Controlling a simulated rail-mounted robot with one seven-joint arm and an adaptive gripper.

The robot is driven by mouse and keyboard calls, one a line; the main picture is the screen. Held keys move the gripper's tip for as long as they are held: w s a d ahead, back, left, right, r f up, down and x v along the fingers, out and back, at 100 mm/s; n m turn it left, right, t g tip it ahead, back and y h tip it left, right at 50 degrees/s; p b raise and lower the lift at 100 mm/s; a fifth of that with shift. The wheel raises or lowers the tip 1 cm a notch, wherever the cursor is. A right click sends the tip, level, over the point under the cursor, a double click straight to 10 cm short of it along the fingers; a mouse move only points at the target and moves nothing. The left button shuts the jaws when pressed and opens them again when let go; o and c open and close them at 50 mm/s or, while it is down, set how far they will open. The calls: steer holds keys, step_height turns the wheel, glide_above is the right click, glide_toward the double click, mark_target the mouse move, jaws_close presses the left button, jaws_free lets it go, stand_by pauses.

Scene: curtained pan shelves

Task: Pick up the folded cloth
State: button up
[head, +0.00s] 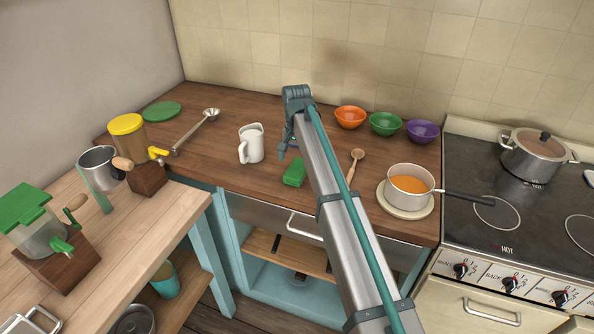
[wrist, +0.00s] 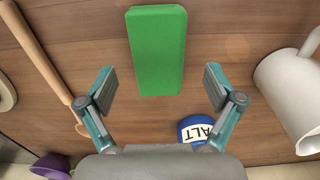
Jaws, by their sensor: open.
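A green, flat-sided rectangular thing (head: 294,173), which looks like the folded cloth, lies on the brown wooden counter near its front edge. In the wrist view it (wrist: 158,50) is at the top middle, its lower end reaching down between the fingertips. My gripper (wrist: 159,84) is open and empty, one finger on each side of that end, apart from it. Its height above the cloth is hard to judge. In the head view my gripper (head: 288,150) is just behind the cloth, partly hidden by my arm.
A white mug (head: 251,145) stands left of the cloth. A wooden spoon (head: 355,163) and a pot of orange food (head: 409,187) are to the right. A blue-lidded salt container (wrist: 195,129) is close to my gripper. Bowls (head: 385,123) line the wall.

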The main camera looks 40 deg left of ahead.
mark_target(297, 168)
steer(key=shift+w+f+p, duration=0.1)
steer(key=shift+f+p, duration=0.65)
steer(key=shift+f, duration=1.3)
steer(key=shift+c, duration=0.4)
steer(key=c, duration=1.2)
steer(key=shift+o, duration=0.2)
steer(key=shift+r, duration=0.4)
step_height(297, 168, up, 2)
steer(key=shift+b, duration=0.5)
steer(key=s+d+r+b, duration=0.1)
steer(key=r, duration=0.1)
steer(key=s+d+r, duration=0.1)
steer(key=r, duration=0.1)
steer(key=s+d+r+b, duration=0.1)
steer(key=d+r, duration=0.1)
steer(key=shift+s+d+b, duration=0.1)
steer(key=shift+s+b, duration=0.2)
steer(key=s+d+r+b, duration=0.2)
steer(key=s+d+r, duration=0.2)
steer(key=s+d, duration=0.1)
steer(key=shift+s+d, duration=0.35)
steer(key=shift+d, duration=0.35)
